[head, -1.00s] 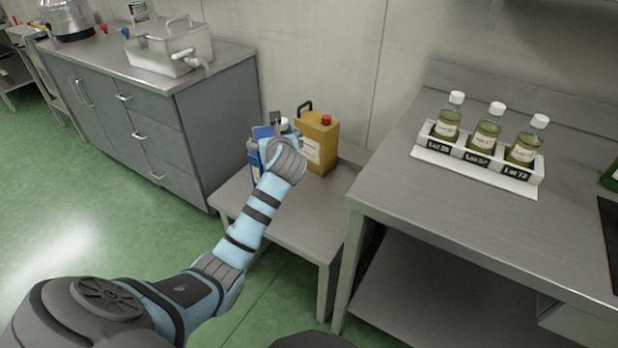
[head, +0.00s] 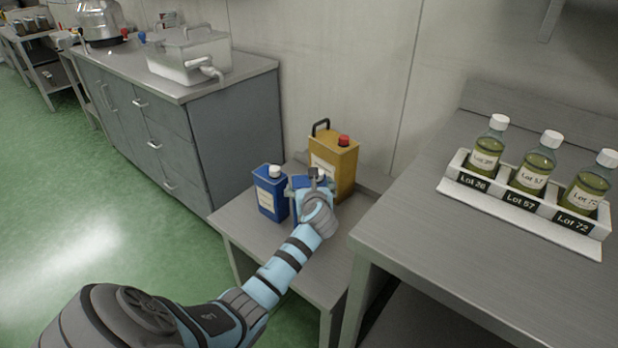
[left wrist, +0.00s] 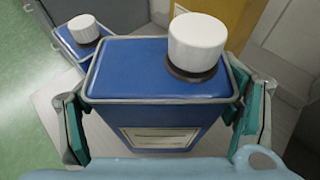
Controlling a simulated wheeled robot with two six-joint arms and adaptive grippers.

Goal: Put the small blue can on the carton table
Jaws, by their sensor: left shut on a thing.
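My left gripper (head: 313,186) is shut on a blue can (head: 298,187) with a white cap and a pale label. The held can also shows in the left wrist view (left wrist: 150,72), upright, with a finger on each side. Its base is hidden, so I cannot tell whether it touches the low steel table (head: 240,222). A second blue can (head: 270,195) with a white cap stands on that table just to the left; it also shows in the left wrist view (left wrist: 80,38). I cannot tell which can is smaller. No table with cartons is recognisable. My right gripper is not in view.
A yellow can (head: 340,160) with a red cap stands close behind the held can. A higher steel bench (head: 430,215) at the right bears a rack (head: 520,205) of three bottles. A grey cabinet (head: 225,135) stands at the left; green floor (head: 110,220) is clear before it.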

